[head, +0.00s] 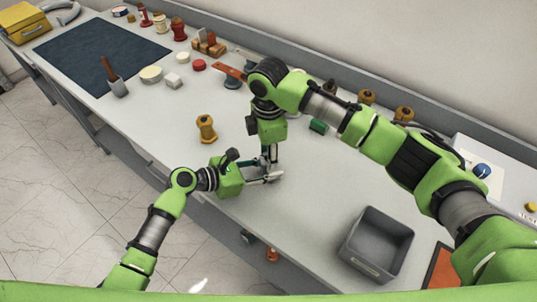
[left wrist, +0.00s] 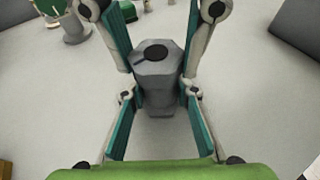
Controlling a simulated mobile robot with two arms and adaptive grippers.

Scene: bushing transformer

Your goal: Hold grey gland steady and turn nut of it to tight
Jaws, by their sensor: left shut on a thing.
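The grey gland (left wrist: 158,92) stands upright between gripper fingers in the left wrist view, with a hexagonal nut (left wrist: 158,70) on top and a dark round spot on its top face. My left gripper (head: 272,177) comes in level from the left and is shut on the gland's lower body. My right gripper (head: 269,160) points down from above at the same spot. Its teal-padded fingers flank the nut in the left wrist view; whether they press on it I cannot tell. In the head view the fingers largely hide the gland.
A tan bushing (head: 206,128) stands left of the grippers. A grey bin (head: 377,245) stands at the front right. A green block (head: 319,126) and several tan parts lie toward the back. A dark mat (head: 100,50) lies at the far left. The bench between the grippers and bin is clear.

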